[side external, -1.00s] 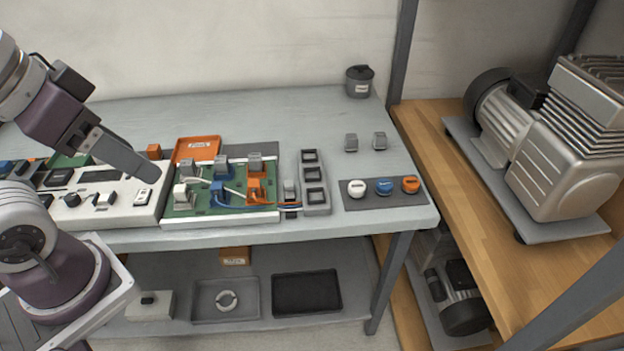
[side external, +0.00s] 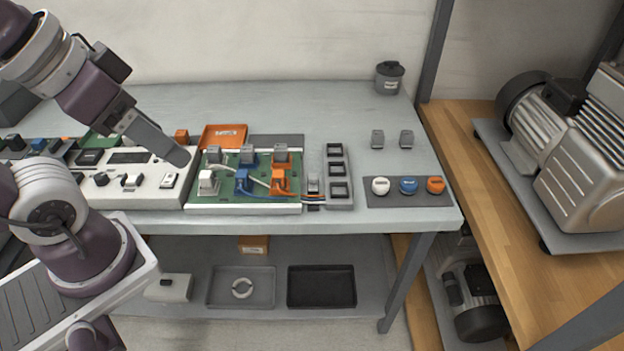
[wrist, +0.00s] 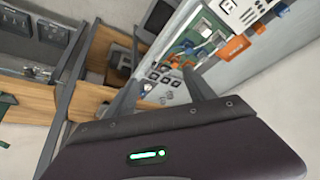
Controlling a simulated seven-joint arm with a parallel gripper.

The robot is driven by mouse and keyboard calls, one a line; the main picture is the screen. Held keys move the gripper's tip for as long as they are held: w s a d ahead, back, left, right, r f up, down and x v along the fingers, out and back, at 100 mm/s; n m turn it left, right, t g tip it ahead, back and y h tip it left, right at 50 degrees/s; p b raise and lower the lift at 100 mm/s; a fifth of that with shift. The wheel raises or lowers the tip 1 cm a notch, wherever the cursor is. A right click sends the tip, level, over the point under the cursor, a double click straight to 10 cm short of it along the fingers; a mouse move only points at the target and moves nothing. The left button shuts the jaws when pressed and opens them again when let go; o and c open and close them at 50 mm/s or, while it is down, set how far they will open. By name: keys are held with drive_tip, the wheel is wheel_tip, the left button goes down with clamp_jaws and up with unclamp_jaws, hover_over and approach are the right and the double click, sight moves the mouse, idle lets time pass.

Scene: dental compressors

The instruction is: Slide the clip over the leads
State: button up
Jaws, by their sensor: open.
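A green board (side external: 225,195) on the bench carries white, blue and orange connectors. Thin coloured leads (side external: 300,197) run from them off its right edge. A small grey clip-like piece (side external: 313,184) stands at the leads, beside a dark grey rack; I cannot tell whether it is around them. My gripper (side external: 181,157) is in the air left of the board, apart from these. In the wrist view its two fingers (wrist: 164,76) are spread and empty. The board (wrist: 204,36) also shows there.
The grey rack (side external: 340,196) has several square slots. White, blue and orange knobs (side external: 408,185) sit on a dark mat to its right. An orange tray (side external: 224,133) lies behind the board, and a white device (side external: 130,192) at its left. The back of the bench is mostly clear.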

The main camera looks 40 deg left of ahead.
drive_tip(key=shift+w+r, duration=0.1)
drive_tip(key=c, duration=0.3)
drive_tip(key=w+r, duration=0.1)
drive_tip(key=w, duration=0.2)
drive_tip(key=w+r+n+g, duration=0.1)
drive_tip(key=w, duration=0.1)
drive_tip(key=w+r+n, duration=0.1)
drive_tip(key=w, duration=0.2)
drive_tip(key=shift+w+a+r+g, duration=0.25)
drive_tip(key=shift+w+r+g, duration=0.05)
drive_tip(key=shift+r+g, duration=0.1)
clamp_jaws()
drive_tip(key=w+a+f+n+g, duration=0.2)
drive_tip(key=w+n, duration=0.1)
drive_tip(key=w, duration=1)
drive_tip(key=w+a+f+n+g+h, duration=0.1)
drive_tip(key=w+a+f+n+g, duration=0.1)
drive_tip(key=w+f, duration=0.4)
drive_tip(key=w+a+f+n+g+h, duration=0.1)
drive_tip(key=w+a+f+n, duration=0.1)
drive_tip(key=w+f, duration=0.5)
wheel_tip(320, 180, down, 4)
drive_tip(key=shift+w+a+f+g, duration=0.2)
drive_tip(key=shift+a+g, duration=0.2)
